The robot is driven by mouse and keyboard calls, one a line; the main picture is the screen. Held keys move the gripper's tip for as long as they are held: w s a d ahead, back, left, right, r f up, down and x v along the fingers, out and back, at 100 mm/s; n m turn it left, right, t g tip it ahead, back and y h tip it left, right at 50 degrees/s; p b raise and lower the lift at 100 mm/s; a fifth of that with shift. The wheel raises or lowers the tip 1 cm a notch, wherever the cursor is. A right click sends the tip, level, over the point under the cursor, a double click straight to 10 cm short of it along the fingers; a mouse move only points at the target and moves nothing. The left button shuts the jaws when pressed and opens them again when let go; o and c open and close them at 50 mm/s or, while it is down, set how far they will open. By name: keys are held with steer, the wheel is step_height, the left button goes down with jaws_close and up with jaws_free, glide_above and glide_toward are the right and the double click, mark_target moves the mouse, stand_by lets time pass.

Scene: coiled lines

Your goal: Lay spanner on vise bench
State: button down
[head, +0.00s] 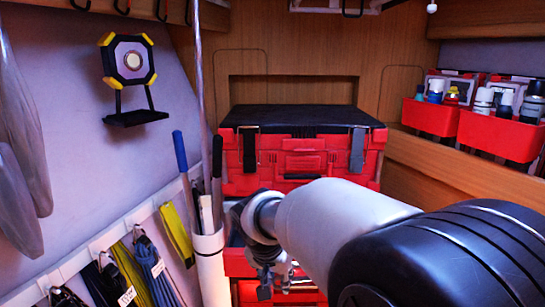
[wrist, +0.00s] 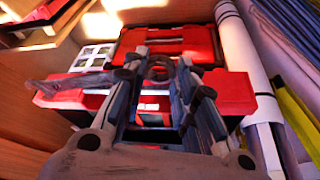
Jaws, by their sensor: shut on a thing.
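My gripper (head: 268,280) hangs in front of the red toolbox stack in the head view, partly behind my own arm. In the wrist view, my gripper (wrist: 158,75) is shut on a grey metal spanner (wrist: 70,85). The spanner lies crosswise in the fingers, with one end sticking out to the left and a dark ring-like part showing between the fingertips. Red cases show below and behind it. In the head view the spanner cannot be told apart from the gripper. I cannot make out a vise bench in either view.
A red toolbox (head: 305,160) with a black lid stands ahead. Red bins (head: 432,117) with bottles sit on a wooden ledge at right. A white tube (head: 212,265) holding long rods stands close left of my gripper. Straps (head: 150,265) hang on the left wall beside a work lamp (head: 130,62).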

steer(key=s+d+f+n+y+b, duration=0.1)
steer(key=s+d+f+n+b, duration=0.3)
steer(key=d+f, duration=0.8)
step_height(320, 180, down, 3)
steer(key=shift+s+d+r+t+y+b, duration=0.1)
steer(key=shift+s+d+t+y+b, duration=0.25)
steer(key=shift+s, duration=0.2)
